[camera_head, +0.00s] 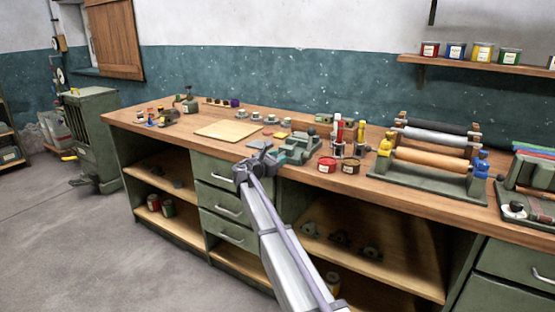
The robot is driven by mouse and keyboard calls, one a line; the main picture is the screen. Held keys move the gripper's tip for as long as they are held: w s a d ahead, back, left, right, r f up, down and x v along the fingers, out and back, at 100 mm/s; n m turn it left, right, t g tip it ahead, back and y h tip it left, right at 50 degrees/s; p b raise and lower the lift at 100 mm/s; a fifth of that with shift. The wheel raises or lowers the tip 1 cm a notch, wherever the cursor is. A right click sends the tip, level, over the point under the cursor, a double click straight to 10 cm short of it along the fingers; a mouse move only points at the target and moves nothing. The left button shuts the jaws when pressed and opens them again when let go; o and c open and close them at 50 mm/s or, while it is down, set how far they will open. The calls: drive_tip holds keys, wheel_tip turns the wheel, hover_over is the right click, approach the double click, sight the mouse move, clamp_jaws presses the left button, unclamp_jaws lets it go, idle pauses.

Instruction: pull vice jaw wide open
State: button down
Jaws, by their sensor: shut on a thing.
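A green bench vice (297,150) sits near the front edge of the wooden workbench, at the middle of the view. My gripper (268,157) is at the vice's left, front end, with my grey arm reaching up to it from below. It is shut on the near end of the vice, at its movable jaw. The gripper hides that end, so the exact grip and the jaw gap are too small to tell.
A pale board (222,130) lies left of the vice on the workbench (160,122). Two small tins (327,165) and upright bottles stand close on the right. A roller rack (425,182) stands further right. Drawers (220,204) are below the bench edge.

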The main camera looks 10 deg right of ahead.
drive_tip(key=s+v, duration=0.1)
drive_tip(key=v, duration=0.5)
drive_tip(key=shift+d, duration=0.25)
drive_tip(key=c, duration=0.7)
unclamp_jaws()
drive_tip(key=v, duration=1)
drive_tip(key=shift+s+a, duration=0.25)
drive_tip(key=shift+a, duration=0.05)
